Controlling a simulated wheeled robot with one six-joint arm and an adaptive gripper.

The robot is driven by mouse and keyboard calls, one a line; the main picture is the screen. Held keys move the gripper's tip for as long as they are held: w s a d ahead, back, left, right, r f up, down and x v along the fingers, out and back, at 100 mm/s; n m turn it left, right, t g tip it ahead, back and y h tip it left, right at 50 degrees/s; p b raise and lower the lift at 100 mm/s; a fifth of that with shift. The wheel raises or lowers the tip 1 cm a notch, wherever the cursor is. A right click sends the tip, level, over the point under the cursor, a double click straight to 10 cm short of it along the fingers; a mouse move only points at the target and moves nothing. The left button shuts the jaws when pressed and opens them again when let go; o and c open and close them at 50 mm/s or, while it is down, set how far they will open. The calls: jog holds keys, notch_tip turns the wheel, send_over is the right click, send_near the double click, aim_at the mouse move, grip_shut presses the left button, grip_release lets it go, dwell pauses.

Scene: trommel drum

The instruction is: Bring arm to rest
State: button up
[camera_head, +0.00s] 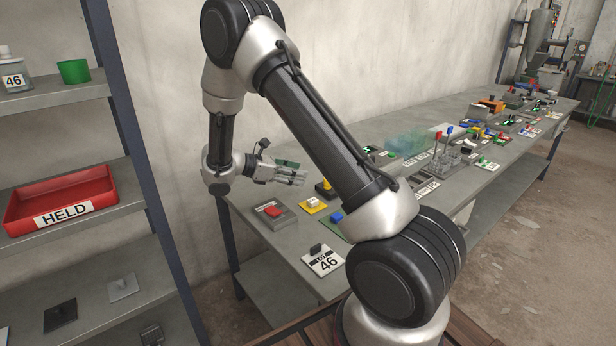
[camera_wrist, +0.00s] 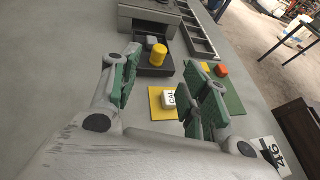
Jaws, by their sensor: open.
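My gripper (camera_head: 292,174) is at the end of my bent arm, above the near left end of the long grey bench (camera_head: 245,232). Its two green-padded fingers are apart in the wrist view (camera_wrist: 166,82), with nothing held between them. Below and beyond them in that view lie a white cube (camera_wrist: 168,98) marked CAL on a yellow plate and a yellow cylinder (camera_wrist: 158,55) on a dark block. The fingers appear clear of both.
A shelf rack stands at left with a red HELD tray (camera_head: 62,205) and a green cup (camera_head: 73,71). A card marked 46 (camera_head: 322,261) lies near the bench's front edge. Several small parts crowd the bench toward the far end. Open floor lies at right.

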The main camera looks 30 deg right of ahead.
jog(key=shift+a+r, duration=0.2)
jog(key=shift+a, duration=0.3)
jog(key=shift+w, duration=0.1)
jog(key=s+f+m, duration=0.1)
jog(key=s, duration=0.1)
jog(key=s+f+m+g+y, duration=0.1)
jog(key=s, duration=0.1)
jog(key=s+f+m+g+y, duration=0.1)
jog(key=s, duration=0.1)
jog(key=shift+a, duration=0.2)
jog(key=s+a+r+m+t+y, duration=0.1)
jog(key=s+r+m+t+y, duration=0.7)
jog(key=s+r, duration=1.5)
jog(key=s+m+y, duration=0.2)
jog(key=m+y, duration=0.1)
jog(key=m, duration=0.2)
jog(key=shift+s+a+r+m, duration=0.3)
jog(key=shift+a, duration=0.05)
